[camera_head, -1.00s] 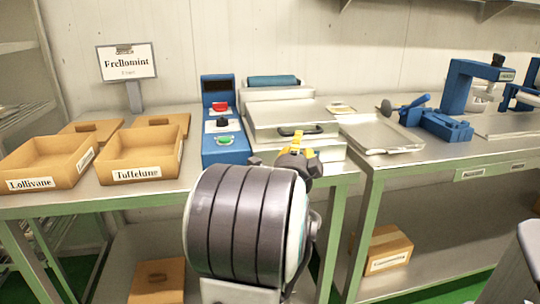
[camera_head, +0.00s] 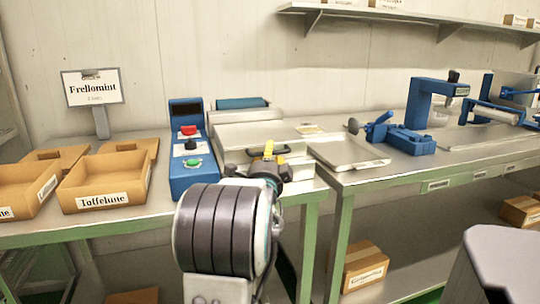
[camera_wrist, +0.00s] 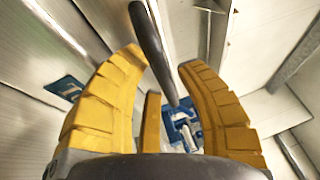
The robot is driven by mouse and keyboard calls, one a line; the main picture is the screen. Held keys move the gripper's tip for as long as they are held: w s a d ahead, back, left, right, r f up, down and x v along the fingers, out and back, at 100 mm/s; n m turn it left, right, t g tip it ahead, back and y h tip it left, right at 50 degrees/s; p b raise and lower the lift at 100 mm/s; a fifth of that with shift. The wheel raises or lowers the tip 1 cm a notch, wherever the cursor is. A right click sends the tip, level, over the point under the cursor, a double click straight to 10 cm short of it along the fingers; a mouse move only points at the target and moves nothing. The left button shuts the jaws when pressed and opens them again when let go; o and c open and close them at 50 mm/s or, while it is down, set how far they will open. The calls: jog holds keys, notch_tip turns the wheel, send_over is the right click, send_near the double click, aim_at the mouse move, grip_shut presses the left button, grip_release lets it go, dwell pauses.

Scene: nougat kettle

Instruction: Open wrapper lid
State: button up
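The wrapper is a silver machine with a flat metal lid (camera_head: 238,137), which looks lowered, in the head view. Its dark handle (camera_head: 286,149) runs along the lid's front edge, partly hidden by my gripper (camera_head: 269,156). In the wrist view the dark handle (camera_wrist: 152,45) runs lengthwise between and beyond my yellow fingertips (camera_wrist: 163,65). The fingers are spread, with visible gaps beside the handle. I cannot tell whether either finger touches it. My arm hides part of the wrapper's front in the head view.
A blue control box (camera_head: 187,160) with red, black and green controls stands just left of the wrapper. A metal tray (camera_head: 345,152) and a blue device (camera_head: 402,137) are to the right. Open cardboard boxes, one labelled Toffelune (camera_head: 105,186), stand left.

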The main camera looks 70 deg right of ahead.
jog(key=shift+d, duration=0.1)
jog(key=shift+c, duration=0.2)
grip_shut()
